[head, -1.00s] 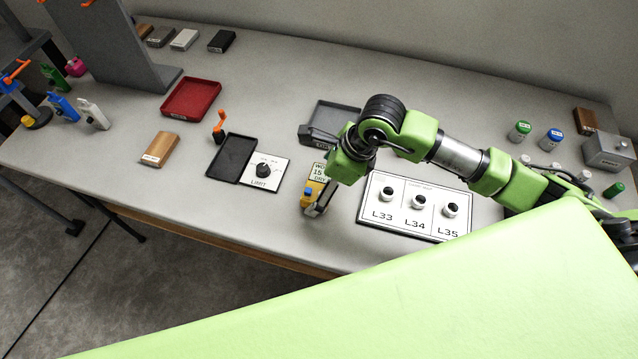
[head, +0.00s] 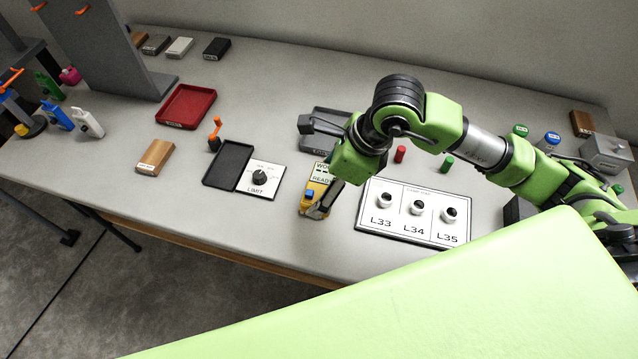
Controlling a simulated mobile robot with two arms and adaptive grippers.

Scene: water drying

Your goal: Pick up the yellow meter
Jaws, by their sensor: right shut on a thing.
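The yellow meter (head: 307,208) is near the front edge of the table, left of the L33–L35 panel. It has a blue part on top and a pale label or display behind it that reads READY on its lower line. My right gripper (head: 321,206) reaches down to it from the right and is shut on it. A dark finger shows along its right side; the other finger is hard to make out. I cannot tell whether the meter touches the table. My left gripper is not in view.
The L33–L35 panel (head: 414,236) lies just right of the meter. The LIMIT dial plate (head: 268,190) and a black tray (head: 228,163) are left. A grey tray (head: 325,117) lies behind. A wooden block (head: 155,157) and red tray (head: 186,106) are farther left.

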